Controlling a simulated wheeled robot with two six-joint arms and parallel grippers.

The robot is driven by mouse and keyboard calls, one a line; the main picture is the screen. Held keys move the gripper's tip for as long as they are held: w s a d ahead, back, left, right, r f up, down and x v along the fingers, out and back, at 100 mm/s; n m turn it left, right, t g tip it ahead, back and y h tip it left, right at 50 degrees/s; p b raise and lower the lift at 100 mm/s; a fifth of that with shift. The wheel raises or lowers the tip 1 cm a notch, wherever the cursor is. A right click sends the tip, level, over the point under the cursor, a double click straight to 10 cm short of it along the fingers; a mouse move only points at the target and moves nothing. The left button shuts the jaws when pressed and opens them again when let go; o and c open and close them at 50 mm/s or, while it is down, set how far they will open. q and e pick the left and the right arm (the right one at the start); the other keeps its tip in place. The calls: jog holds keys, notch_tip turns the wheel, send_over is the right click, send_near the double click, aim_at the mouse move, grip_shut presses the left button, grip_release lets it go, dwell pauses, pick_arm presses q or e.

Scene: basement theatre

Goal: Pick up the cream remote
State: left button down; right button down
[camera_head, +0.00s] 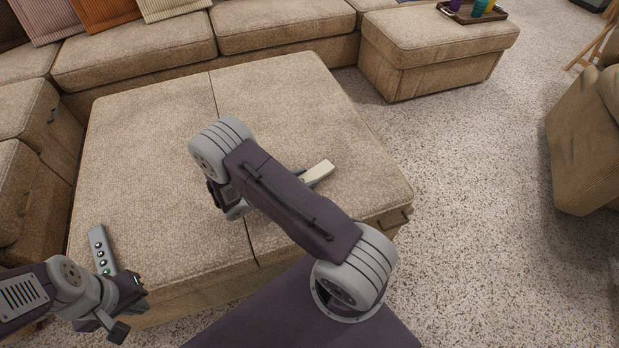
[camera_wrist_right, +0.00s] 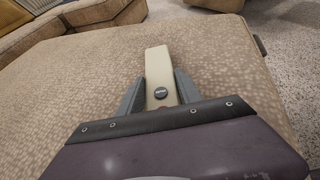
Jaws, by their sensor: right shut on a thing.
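The cream remote (camera_head: 320,171) is at the right part of the large beige ottoman (camera_head: 150,130), its far end showing past my right forearm in the head view. In the right wrist view the cream remote (camera_wrist_right: 158,65) lies lengthwise between the two fingers of my right gripper (camera_wrist_right: 158,92), with a dark round button near them. My right gripper is shut on it. Whether the remote touches the ottoman is unclear. My left gripper (camera_head: 122,308) is at the ottoman's front left, beside a grey remote (camera_head: 101,248); its finger gap is not clear.
A beige sectional sofa (camera_head: 140,50) with cushions runs along the back and left. A second ottoman (camera_head: 430,50) at the back right holds a tray (camera_head: 472,14) with cups. A brown armchair (camera_head: 585,140) stands far right. Carpet between is clear.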

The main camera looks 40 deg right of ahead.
aim_at(304, 180)
notch_tip(304, 180, up, 4)
jog(key=p, duration=0.3)
jog(key=shift+r, duration=0.2)
jog(key=s+a+r+p, duration=0.5)
jog(key=s+r+p, duration=0.1)
jog(key=s, duration=0.4)
jog(key=shift+s+r, duration=0.3)
